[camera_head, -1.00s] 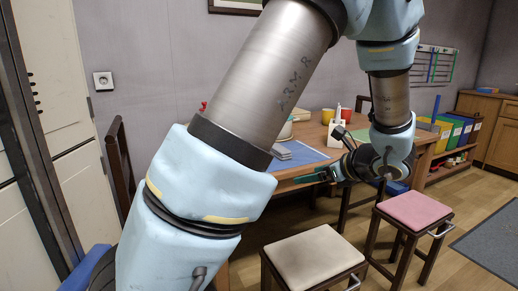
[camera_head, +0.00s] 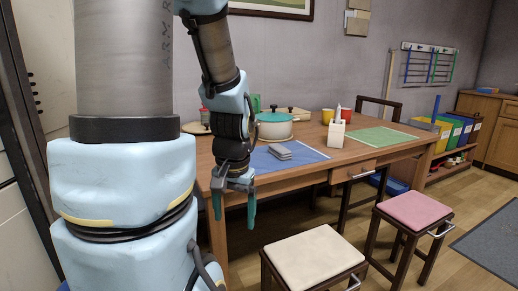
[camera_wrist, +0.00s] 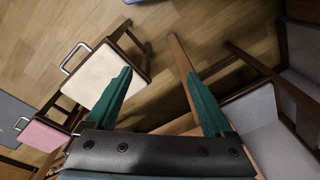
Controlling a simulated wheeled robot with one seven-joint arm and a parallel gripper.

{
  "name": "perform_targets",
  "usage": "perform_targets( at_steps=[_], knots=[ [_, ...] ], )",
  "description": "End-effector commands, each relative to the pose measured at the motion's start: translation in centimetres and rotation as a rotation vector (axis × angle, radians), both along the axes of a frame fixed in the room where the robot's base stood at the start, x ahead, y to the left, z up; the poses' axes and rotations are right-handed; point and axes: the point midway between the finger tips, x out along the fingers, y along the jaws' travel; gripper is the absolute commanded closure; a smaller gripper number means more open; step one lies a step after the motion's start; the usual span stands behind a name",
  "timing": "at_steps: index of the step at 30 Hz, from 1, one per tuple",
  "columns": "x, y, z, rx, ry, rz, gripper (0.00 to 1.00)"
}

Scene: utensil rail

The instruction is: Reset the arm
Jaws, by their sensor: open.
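My gripper (camera_head: 234,208) hangs pointing down in front of the table's near left edge in the head view. Its two green fingers are apart with nothing between them. In the wrist view my gripper (camera_wrist: 160,98) is also open and empty, with the wooden floor and part of the table edge beyond the fingers. My arm stands upright at the left of the head view and bends over and down to the gripper.
The wooden table (camera_head: 300,178) holds a blue mat (camera_head: 310,154) with grey folded cloths (camera_head: 281,151), a teal pot (camera_head: 274,126), a white caddy (camera_head: 336,134) and a green mat (camera_head: 378,137). A cream stool (camera_head: 314,255) and a pink stool (camera_head: 414,209) stand in front.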

Motion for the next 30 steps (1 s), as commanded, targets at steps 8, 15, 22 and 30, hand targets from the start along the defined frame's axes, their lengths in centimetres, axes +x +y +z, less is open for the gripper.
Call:
perform_targets(
  at_steps=[8, 15, 22, 30],
  knots=[
    [-0.1, 1.0, 3.5, -0.073, -0.048, 0.207, 0.13],
    [-0.1, 1.0, 8.1, -0.072, -0.047, 0.203, 0.13],
    [-0.1, 1.0, 15.0, -0.071, -0.046, 0.201, 0.13],
    [-0.1, 1.0, 20.4, -0.071, -0.046, 0.201, 0.13]
  ],
)
